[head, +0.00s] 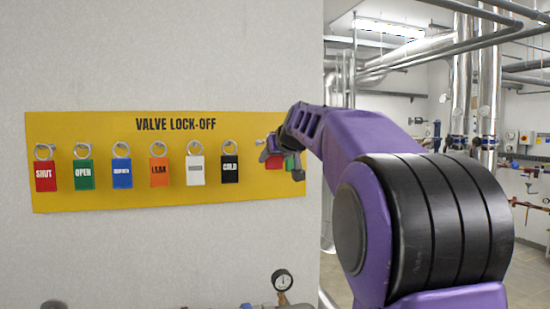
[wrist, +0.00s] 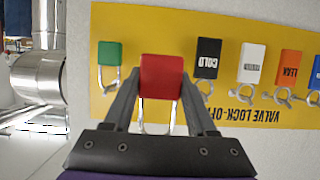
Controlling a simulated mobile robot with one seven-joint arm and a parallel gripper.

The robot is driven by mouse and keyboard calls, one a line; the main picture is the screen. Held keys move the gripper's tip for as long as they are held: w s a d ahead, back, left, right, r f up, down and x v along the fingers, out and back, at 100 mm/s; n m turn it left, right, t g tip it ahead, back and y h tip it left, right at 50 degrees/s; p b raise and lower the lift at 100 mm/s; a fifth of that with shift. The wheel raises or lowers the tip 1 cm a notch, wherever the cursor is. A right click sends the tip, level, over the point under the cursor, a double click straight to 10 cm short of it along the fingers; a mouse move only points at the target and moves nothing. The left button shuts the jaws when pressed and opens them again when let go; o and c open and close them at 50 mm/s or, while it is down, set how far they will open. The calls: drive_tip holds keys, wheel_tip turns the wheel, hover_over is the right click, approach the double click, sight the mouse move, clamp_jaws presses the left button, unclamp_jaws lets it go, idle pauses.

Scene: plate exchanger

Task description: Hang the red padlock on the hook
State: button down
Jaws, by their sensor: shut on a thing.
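The red padlock (wrist: 162,77) is between the two fingers of my gripper (wrist: 162,92) in the wrist view, which sees the board upside down. My gripper is shut on its body, and its metal shackle points to the bottom of that picture. In the head view the red padlock (head: 273,163) shows below my gripper (head: 276,152), at the right end of the yellow board. A small metal hook (head: 261,141) shows just left of my gripper. I cannot tell whether the shackle touches it; the wrist view does not clearly show this hook.
A green padlock (wrist: 109,53) hangs close beside the red one. A black COLD tag (wrist: 207,52) is on its other side. Several coloured tags hang along the yellow board (head: 110,199). A pressure gauge (head: 282,280) stands below, and pipes (head: 462,80) are at the right.

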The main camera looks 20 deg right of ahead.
sight(270, 159)
drive_tip(key=w+f, duration=0.1)
drive_tip(key=w, duration=1.1)
drive_tip(key=shift+w+f, duration=0.15)
idle(2.7)
idle(0.5)
drive_tip(key=shift+s+r+b, duration=0.2)
drive_tip(key=shift+s+b, duration=3.85)
